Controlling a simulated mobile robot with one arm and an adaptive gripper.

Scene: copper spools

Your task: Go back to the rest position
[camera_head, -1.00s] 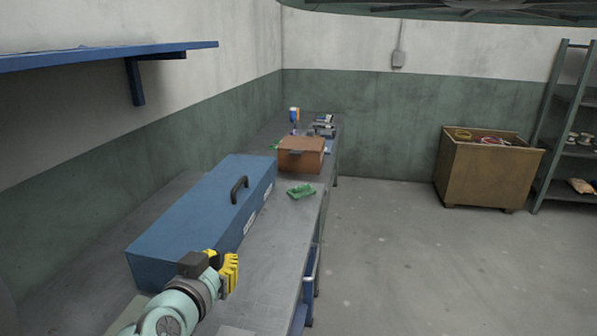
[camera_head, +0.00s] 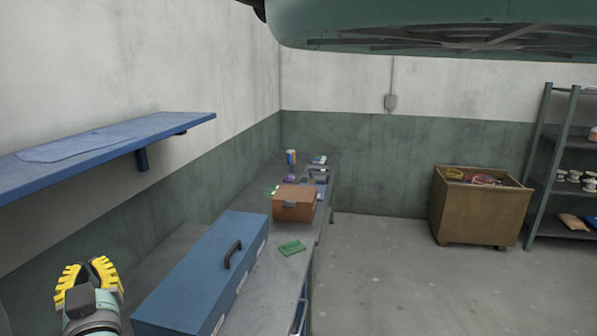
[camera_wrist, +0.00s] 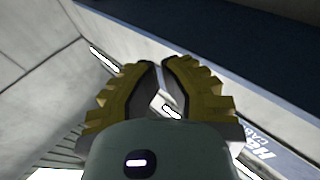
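My gripper (camera_head: 87,264) has yellow ribbed fingers and is at the lower left of the head view, raised beside the near end of the blue toolbox. It points up in the picture. In the wrist view my gripper (camera_wrist: 159,66) shows its fingertips almost together, with a thin gap and nothing held between them. The gripper appears shut and empty. No copper spool can be made out for certain in these frames.
The blue toolbox (camera_head: 205,270) lies on the grey workbench (camera_head: 262,288). Beyond it are a green item (camera_head: 291,248) and a brown box (camera_head: 294,204). A blue wall shelf (camera_head: 110,143) hangs at left. A wooden crate (camera_head: 478,213) stands right; open floor (camera_head: 390,280) lies between.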

